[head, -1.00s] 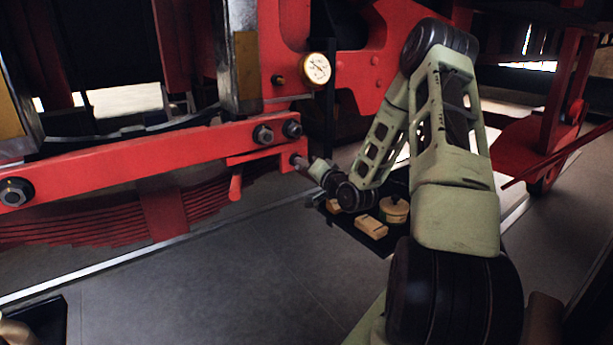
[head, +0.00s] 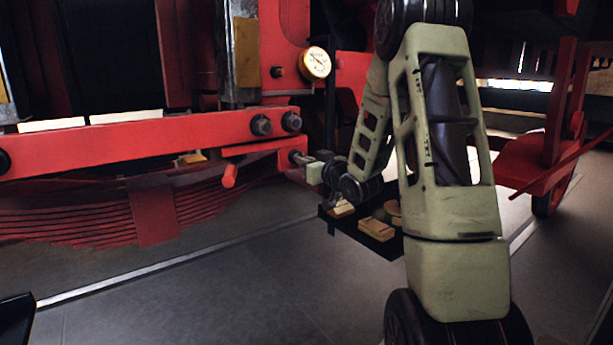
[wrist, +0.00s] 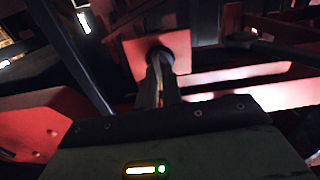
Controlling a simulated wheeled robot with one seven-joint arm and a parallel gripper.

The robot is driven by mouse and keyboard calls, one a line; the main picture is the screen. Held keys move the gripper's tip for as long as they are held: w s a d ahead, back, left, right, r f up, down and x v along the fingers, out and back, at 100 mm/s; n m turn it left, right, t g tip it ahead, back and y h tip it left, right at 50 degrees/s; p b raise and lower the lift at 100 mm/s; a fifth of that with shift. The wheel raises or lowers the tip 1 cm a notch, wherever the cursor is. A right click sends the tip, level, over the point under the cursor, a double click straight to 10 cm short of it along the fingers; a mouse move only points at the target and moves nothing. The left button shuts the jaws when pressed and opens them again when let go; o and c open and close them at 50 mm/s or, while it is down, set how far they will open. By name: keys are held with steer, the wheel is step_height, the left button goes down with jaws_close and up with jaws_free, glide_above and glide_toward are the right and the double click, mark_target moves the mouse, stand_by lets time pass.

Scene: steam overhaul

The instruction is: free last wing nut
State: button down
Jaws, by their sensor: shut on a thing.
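My gripper (head: 303,159) is at the right end of the red beam (head: 130,146), against a small red bracket below two dark bolts. In the wrist view my gripper (wrist: 160,68) has its two dark fingers close together at a red square plate (wrist: 129,46). A dark round end shows at the fingertips in front of this plate. The fingers are shut on what seems to be the wing nut there. The nut is mostly hidden by the fingers, and its wings cannot be made out.
A round pressure gauge (head: 315,64) is above the gripper. A black tray (head: 388,247) with wooden blocks (head: 376,229) and a round tan piece (head: 393,210) is below the arm. A red leaf spring (head: 80,220) hangs under the beam. The grey floor in front is clear.

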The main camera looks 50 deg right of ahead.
steer(key=shift+f+n+b, duration=0.1)
steer(key=shift+n+b, duration=1.5)
steer(key=shift+b, duration=0.05)
steer(key=c, duration=1.6)
jaws_free()
steer(key=shift+o, duration=0.2)
steer(key=shift+s, duration=0.1)
steer(key=b+v, duration=0.8)
steer(key=v, duration=0.9)
steer(key=shift+s, duration=0.15)
